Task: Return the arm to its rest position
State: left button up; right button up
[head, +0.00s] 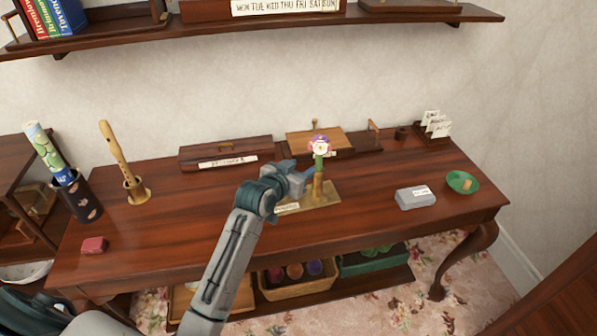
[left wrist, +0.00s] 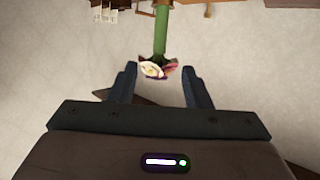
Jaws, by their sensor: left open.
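My left arm reaches in from the bottom over the table. Its gripper (head: 306,181) is open beside a small figure (head: 320,146) with a white face, red-purple top and green body, standing upright on a brass stand (head: 329,193). In the left wrist view, the two dark fingers (left wrist: 159,80) are apart. The figure's head (left wrist: 152,69) and green body (left wrist: 161,30) show upside down, just beyond and between the fingertips. I cannot tell whether a finger touches the figure. My right gripper is not in view.
On the wooden table (head: 385,203) are a recorder (head: 113,150) on a stand, a red block (head: 93,245), a long box (head: 226,151), a grey box (head: 415,198), a green dish (head: 462,182) and a card holder (head: 434,130). A wall shelf (head: 120,36) hangs above.

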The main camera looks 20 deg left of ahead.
pick_arm(q)
jog(key=shift+s+r, duration=0.1)
jog(key=shift+s, duration=0.1)
dwell(0.4)
